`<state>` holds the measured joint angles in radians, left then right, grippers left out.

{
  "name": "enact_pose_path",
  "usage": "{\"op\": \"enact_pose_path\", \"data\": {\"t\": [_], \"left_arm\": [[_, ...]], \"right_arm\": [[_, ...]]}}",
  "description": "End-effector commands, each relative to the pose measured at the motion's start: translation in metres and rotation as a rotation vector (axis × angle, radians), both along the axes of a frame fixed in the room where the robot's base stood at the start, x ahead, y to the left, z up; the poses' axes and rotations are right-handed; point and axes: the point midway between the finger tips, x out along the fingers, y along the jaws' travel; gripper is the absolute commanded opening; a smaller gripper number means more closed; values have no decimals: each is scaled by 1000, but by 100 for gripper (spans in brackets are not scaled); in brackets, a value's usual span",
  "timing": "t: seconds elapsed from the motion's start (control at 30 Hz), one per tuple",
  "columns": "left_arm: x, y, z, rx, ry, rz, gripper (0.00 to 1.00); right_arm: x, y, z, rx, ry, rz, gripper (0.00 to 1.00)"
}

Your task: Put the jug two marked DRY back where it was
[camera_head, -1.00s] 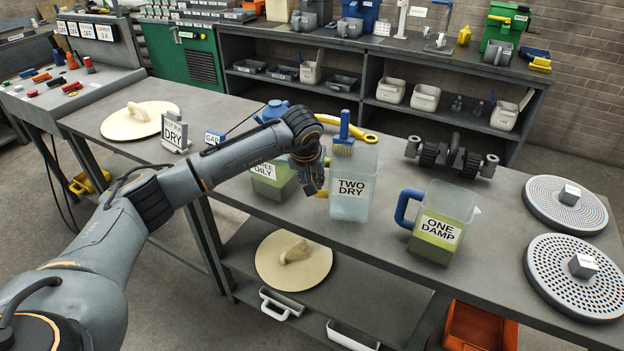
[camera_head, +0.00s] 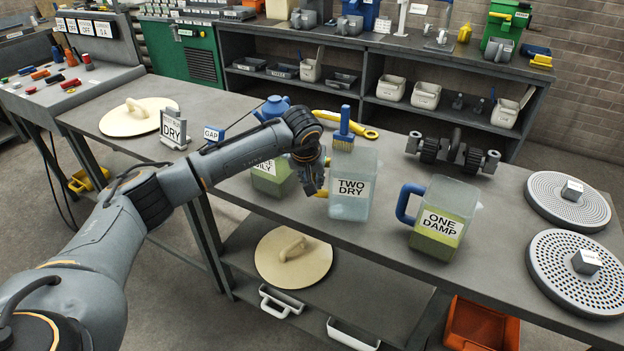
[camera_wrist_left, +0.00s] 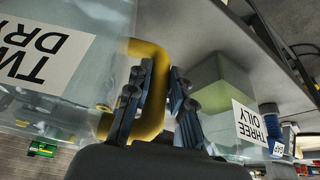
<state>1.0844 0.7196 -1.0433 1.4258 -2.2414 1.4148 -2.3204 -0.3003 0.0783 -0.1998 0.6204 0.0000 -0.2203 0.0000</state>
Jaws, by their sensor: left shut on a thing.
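The jug marked TWO DRY (camera_head: 349,205) is clear, with pale contents and a yellow handle. It is upright at the bench's front part, between the other two jugs; I cannot tell whether its base touches the bench. My left gripper (camera_head: 319,188) is at its left side, shut on the yellow handle (camera_wrist_left: 155,75). The left wrist view shows the fingers (camera_wrist_left: 152,100) on either side of the handle. The jug marked THREE OILY (camera_head: 270,182) is partly hidden behind my gripper. My right gripper is out of view.
The jug ONE DAMP (camera_head: 440,222), with a blue handle, stands to the right. A blue brush (camera_head: 345,125), a yellow wrench (camera_head: 350,128) and a roller assembly (camera_head: 452,150) are behind. Perforated discs (camera_head: 578,272) lie at the right.

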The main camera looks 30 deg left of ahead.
Motion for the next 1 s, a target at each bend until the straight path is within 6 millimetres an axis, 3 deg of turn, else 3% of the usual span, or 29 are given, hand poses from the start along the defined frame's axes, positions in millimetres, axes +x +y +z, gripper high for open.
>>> {"op": "enact_pose_path", "data": {"t": [1.0], "left_arm": [[0, 0, -11, 0, -2, 0, 0]], "right_arm": [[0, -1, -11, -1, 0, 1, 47]]}}
